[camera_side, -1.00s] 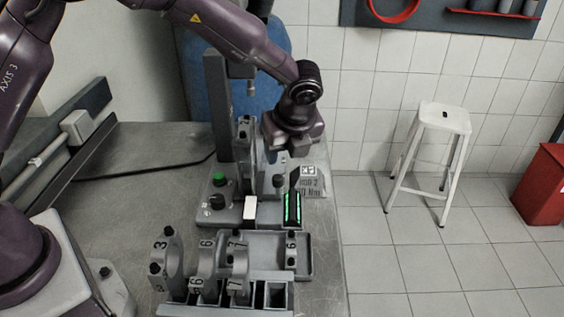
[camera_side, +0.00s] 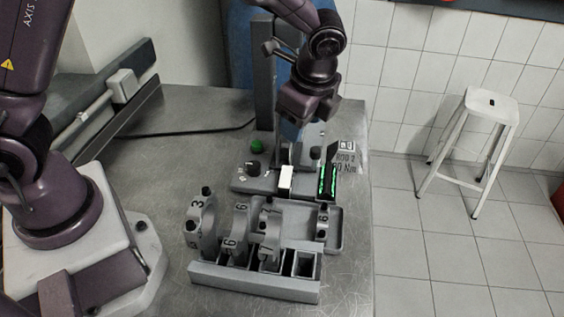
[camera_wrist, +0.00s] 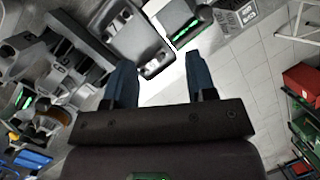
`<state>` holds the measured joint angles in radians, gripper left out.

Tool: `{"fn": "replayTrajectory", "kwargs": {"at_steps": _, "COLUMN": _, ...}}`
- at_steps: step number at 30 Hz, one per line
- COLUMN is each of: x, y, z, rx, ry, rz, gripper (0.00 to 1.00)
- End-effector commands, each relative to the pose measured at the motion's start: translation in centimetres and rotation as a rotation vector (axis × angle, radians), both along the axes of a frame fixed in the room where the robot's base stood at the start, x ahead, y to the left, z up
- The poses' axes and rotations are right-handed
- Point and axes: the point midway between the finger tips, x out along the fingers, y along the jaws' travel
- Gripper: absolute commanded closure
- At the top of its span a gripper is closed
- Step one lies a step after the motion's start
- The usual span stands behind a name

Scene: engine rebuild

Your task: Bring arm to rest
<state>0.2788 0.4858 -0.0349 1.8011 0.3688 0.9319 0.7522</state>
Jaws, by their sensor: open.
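My arm reaches over the steel table (camera_side: 215,108) from the left. My gripper (camera_wrist: 160,75) shows in the wrist view with its two dark blue fingers spread apart and nothing between them. In the side view my gripper (camera_side: 308,112) hangs above the grey test fixture (camera_side: 255,180), by its upright post. The fingertips there are hidden or too small to make out.
A rack (camera_side: 252,282) holds several numbered grey caps in front. A shallow tray (camera_side: 337,235) lies behind it, with a cap marked 6 standing there. A green-lit display (camera_side: 328,180) stands beside the fixture. A white stool (camera_side: 490,106) stands on the floor at right.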

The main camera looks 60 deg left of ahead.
Motion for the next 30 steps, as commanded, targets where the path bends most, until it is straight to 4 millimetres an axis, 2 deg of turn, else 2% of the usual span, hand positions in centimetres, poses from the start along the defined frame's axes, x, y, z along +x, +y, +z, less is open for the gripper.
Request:
{"fn": "replayTrajectory", "kwargs": {"at_steps": 1, "x": -1.1, "y": 0.6, "z": 1.3, "rx": -0.024, "ry": -0.03, "rz": 0.095, "gripper": 0.49}}
{"fn": "replayTrajectory", "kwargs": {"at_steps": 5, "x": -4.0, "y": 1.8, "z": 4.0, "rx": -0.094, "ry": -0.099, "rz": 0.346, "gripper": 0.49}}
{"fn": "replayTrajectory", "kwargs": {"at_steps": 9, "x": -8.0, "y": 3.4, "z": 7.3, "rx": -0.189, "ry": -0.189, "rz": 0.639, "gripper": 0.49}}
{"fn": "replayTrajectory", "kwargs": {"at_steps": 16, "x": -14.8, "y": 5.5, "z": 11.1, "rx": -0.374, "ry": -0.332, "rz": 1.044, "gripper": 0.49}}
{"fn": "replayTrajectory", "kwargs": {"at_steps": 22, "x": -18.9, "y": 6.7, "z": 12.9, "rx": -0.512, "ry": -0.447, "rz": 1.185, "gripper": 0.49}}
{"fn": "replayTrajectory", "kwargs": {"at_steps": 25, "x": -19.8, "y": 7.2, "z": 13.7, "rx": -0.55, "ry": -0.502, "rz": 1.196, "gripper": 0.49}}
{"fn": "replayTrajectory", "kwargs": {"at_steps": 30, "x": -20.1, "y": 7.6, "z": 14.8, "rx": -0.582, "ry": -0.558, "rz": 1.2, "gripper": 0.49}}
